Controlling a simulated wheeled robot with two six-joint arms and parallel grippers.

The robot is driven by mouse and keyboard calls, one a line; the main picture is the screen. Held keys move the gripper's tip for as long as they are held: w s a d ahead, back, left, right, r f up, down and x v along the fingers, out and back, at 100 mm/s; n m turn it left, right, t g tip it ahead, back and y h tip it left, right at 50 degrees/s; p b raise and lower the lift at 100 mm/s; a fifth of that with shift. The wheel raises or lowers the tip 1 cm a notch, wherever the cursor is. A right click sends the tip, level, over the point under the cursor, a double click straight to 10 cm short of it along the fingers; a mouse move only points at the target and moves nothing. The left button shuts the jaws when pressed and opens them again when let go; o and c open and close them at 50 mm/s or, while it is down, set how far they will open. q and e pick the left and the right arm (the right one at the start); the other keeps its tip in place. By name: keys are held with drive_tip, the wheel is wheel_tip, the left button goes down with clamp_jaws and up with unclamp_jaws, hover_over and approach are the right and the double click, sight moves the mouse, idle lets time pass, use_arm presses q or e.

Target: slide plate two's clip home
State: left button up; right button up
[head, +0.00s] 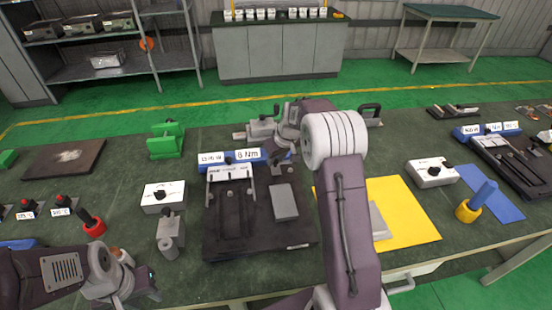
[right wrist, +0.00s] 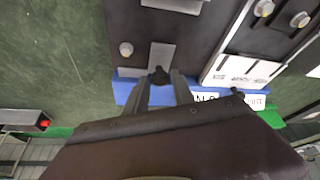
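A black fixture plate (head: 225,238) lies on the bench in the middle of the head view, with a flat grey block (head: 284,202) on its right part. My right gripper (head: 283,168) is at the plate's back right edge, partly hidden by my arm. In the right wrist view its two fingers (right wrist: 160,88) stand apart, with a small black knob (right wrist: 158,74) between the tips. The knob is at the end of a grey strip (right wrist: 162,55) on the dark plate. Whether the fingers press on it is unclear. My left gripper (head: 145,284) is at the lower left, away from the plate.
A blue label holder (head: 232,164) stands behind the plate. A white box (head: 162,196) and a grey metal part (head: 170,236) stand left of it. A yellow sheet (head: 410,220) lies right, behind my right arm. Another black fixture (head: 510,165) is at far right.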

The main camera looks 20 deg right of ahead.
drive_tip(key=shift+r, duration=0.1)
clamp_jaws()
idle(1.1)
